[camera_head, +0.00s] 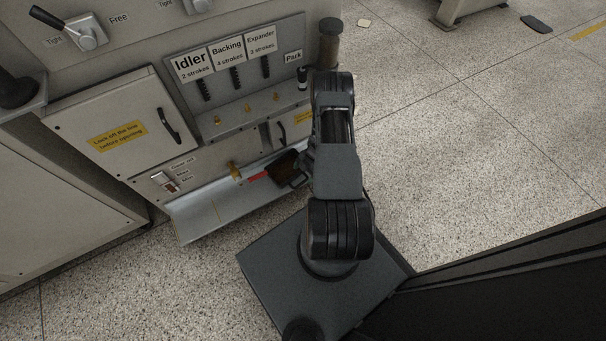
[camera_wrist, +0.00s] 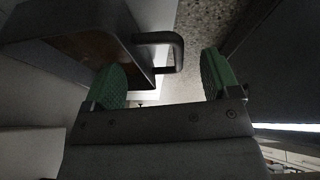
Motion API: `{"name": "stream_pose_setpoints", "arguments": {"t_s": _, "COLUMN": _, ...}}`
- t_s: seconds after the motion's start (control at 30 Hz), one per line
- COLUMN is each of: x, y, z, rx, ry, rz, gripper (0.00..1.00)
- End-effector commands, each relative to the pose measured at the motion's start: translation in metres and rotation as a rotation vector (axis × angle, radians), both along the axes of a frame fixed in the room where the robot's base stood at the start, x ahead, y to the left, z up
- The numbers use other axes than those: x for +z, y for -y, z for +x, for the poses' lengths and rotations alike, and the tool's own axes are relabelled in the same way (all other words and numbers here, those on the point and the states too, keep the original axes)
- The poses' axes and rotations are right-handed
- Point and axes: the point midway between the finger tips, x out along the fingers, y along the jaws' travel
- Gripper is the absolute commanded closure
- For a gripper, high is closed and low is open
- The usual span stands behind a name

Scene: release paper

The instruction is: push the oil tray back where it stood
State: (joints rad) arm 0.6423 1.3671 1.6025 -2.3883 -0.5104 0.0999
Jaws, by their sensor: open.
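The oil tray (camera_head: 283,167) looks like a dark box with a brown inside, at the foot of the machine beside my arm in the head view. In the wrist view the tray (camera_wrist: 88,47) fills the upper left, and its dark loop handle (camera_wrist: 178,50) sticks out to the right. My gripper (camera_wrist: 163,80) is open, with its two green pads spread apart. The handle lies just beyond the fingertips, across the gap between them; I cannot tell whether they touch. In the head view my arm hides most of the gripper and part of the tray.
A cabinet door (camera_head: 115,120) with a yellow label is to the left.

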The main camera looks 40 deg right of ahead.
Motion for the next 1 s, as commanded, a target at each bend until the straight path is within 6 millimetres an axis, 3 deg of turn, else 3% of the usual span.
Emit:
{"name": "stream_pose_setpoints", "arguments": {"t_s": 0.03, "x": 0.015, "y": 0.005, "z": 0.001, "rx": -0.001, "ry": 0.003, "rz": -0.003, "gripper": 0.18}}
{"name": "stream_pose_setpoints", "arguments": {"t_s": 0.2, "x": 0.048, "y": 0.019, "z": -0.001, "rx": -0.001, "ry": 0.002, "rz": -0.002, "gripper": 0.18}}
{"name": "stream_pose_setpoints", "arguments": {"t_s": 0.5, "x": 0.091, "y": 0.037, "z": -0.003, "rx": 0.0, "ry": 0.002, "rz": -0.002, "gripper": 0.18}}
{"name": "stream_pose_setpoints", "arguments": {"t_s": 0.7, "x": 0.104, "y": 0.043, "z": -0.004, "rx": 0.0, "ry": 0.001, "rz": -0.001, "gripper": 0.18}}
{"name": "stream_pose_setpoints", "arguments": {"t_s": 1.0, "x": 0.106, "y": 0.044, "z": -0.004, "rx": 0.0, "ry": 0.0, "rz": -0.001, "gripper": 0.18}}
